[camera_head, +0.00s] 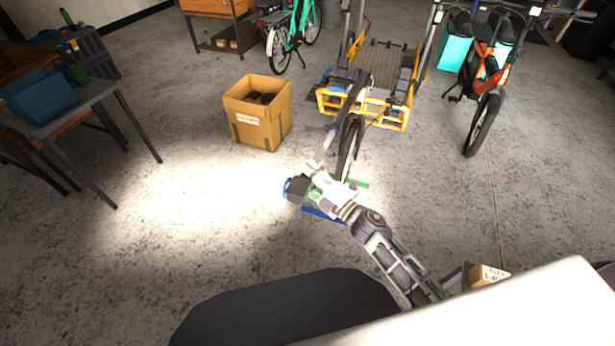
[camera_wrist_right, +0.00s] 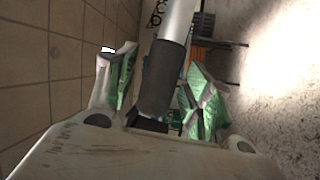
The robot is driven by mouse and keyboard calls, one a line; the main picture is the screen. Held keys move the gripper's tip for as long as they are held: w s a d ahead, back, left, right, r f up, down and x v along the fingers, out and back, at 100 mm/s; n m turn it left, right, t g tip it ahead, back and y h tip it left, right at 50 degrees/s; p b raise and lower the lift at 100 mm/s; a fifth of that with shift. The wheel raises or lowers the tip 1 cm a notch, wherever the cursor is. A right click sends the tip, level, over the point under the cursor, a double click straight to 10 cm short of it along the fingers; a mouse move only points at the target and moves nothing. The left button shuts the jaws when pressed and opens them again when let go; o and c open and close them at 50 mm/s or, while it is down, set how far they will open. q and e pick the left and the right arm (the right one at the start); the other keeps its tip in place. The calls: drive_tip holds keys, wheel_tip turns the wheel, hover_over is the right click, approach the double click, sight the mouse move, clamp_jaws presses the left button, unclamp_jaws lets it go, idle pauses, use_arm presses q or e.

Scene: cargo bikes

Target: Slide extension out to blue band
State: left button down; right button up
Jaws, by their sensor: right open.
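My right gripper (camera_head: 318,184) is at the lower end of a slanted silver tube (camera_head: 326,146), beside the front wheel of the yellow-framed cargo bike (camera_head: 362,106). In the right wrist view the gripper (camera_wrist_right: 160,90) is open. Its green-padded fingers stand on either side of a dark grey sleeve (camera_wrist_right: 165,76) on the silver tube (camera_wrist_right: 180,20). I cannot tell whether the pads touch it. A dark cylindrical piece with a blue edge (camera_head: 288,188) shows at the gripper's left; I cannot tell whether this is the blue band. My left gripper is not in view.
A cardboard box (camera_head: 258,125) stands on the floor left of the bike. A table with a blue bin (camera_head: 40,96) is at the left. An orange bike (camera_head: 485,85) stands at the right. The floor between the box and table is clear.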

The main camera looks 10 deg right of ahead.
drive_tip(key=shift+s+d, duration=0.15)
drive_tip(key=shift+s, duration=0.05)
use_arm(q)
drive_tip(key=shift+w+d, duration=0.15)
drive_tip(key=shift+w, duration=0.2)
use_arm(e)
drive_tip(key=v, duration=1.1)
drive_tip(key=shift+s+f, duration=0.2)
drive_tip(key=shift+s, duration=0.05)
idle(0.5)
